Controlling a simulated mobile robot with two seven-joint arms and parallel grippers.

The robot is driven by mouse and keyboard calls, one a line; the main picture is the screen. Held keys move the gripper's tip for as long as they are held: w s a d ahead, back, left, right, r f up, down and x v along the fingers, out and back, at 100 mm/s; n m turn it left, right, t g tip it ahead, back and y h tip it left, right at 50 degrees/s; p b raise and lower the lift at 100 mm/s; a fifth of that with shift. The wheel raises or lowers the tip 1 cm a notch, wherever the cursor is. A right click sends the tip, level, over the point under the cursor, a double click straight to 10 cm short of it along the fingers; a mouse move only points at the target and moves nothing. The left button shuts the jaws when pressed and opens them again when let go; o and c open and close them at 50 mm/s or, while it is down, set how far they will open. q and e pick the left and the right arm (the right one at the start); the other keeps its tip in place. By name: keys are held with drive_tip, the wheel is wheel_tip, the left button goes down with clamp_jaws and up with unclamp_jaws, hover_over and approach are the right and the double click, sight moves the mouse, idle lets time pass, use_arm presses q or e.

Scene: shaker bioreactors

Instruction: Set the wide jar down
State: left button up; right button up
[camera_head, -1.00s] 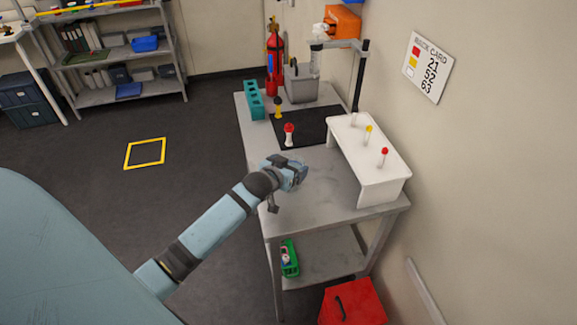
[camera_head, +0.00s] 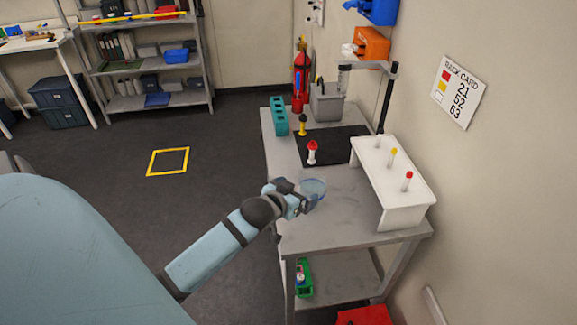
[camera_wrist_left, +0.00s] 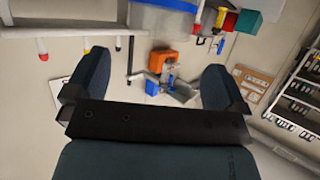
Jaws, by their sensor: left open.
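The wide jar (camera_head: 313,189) is a low, clear bluish round vessel in the head view. It appears to stand on the grey table (camera_head: 340,215), at the near left part of the top. My left gripper (camera_head: 298,198) is just left of the jar, low over the table edge, and partly covers it. Whether a finger still touches the jar I cannot tell. My right gripper is not in view.
A white stand (camera_head: 395,185) with capped tubes is on the right. Behind are a black mat (camera_head: 340,145), a red-capped vial (camera_head: 312,152), a teal rack (camera_head: 279,116) and a grey bin (camera_head: 326,103). The table's front middle is clear.

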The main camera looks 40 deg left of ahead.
use_arm(q)
drive_tip(key=shift+v, duration=2.05)
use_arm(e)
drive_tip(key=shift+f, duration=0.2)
